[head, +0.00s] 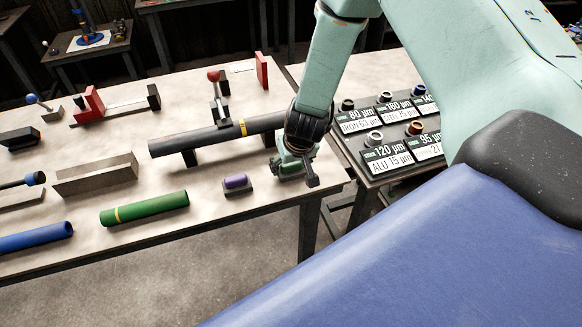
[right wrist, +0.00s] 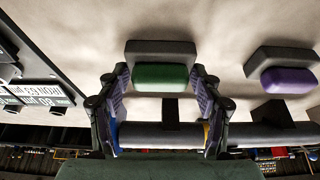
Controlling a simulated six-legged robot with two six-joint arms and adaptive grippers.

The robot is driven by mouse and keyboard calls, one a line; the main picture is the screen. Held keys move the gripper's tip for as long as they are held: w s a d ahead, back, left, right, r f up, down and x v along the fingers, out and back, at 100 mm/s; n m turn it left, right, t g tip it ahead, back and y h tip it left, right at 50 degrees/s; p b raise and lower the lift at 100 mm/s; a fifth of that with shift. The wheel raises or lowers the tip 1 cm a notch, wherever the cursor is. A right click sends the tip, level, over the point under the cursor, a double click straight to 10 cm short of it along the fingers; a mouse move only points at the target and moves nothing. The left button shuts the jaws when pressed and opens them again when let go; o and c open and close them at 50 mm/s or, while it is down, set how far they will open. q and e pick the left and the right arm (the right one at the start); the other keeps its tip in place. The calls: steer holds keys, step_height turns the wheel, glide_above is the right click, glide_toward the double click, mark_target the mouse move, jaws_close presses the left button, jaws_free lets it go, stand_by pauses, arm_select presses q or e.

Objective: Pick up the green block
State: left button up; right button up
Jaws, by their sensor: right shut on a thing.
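The green block (right wrist: 160,76) shows in the right wrist view between the two fingers of my right gripper (right wrist: 160,80), against a dark base (right wrist: 160,47). My right gripper is shut on it. I cannot tell whether the block is clear of the base. In the head view my right gripper (head: 296,172) is low at the right end of the pale table and hides the green block. A purple block (head: 236,181) sits on its own dark base left of the gripper; it also shows in the right wrist view (right wrist: 289,80). My left gripper is not in view.
A dark shaft with a yellow band (head: 205,138) lies on supports close behind the gripper. A green cylinder (head: 145,208) lies to the left on the table (head: 90,215). A side table with labelled grit holders (head: 388,160) stands at right. Bare tabletop separates the cylinder and purple block.

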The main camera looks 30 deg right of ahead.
step_height(320, 180, up, 18)
steer(key=p, duration=1.2)
steer(key=shift+r, duration=0.15)
steer(key=shift+s+a, duration=0.1)
steer(key=shift+s, duration=0.05)
steer(key=o, duration=0.8)
steer(key=shift+c, duration=0.2)
steer(key=c, duration=0.4)
steer(key=shift+c, duration=0.4)
steer(key=shift+a+f, duration=0.1)
steer(key=shift+f, duration=0.1)
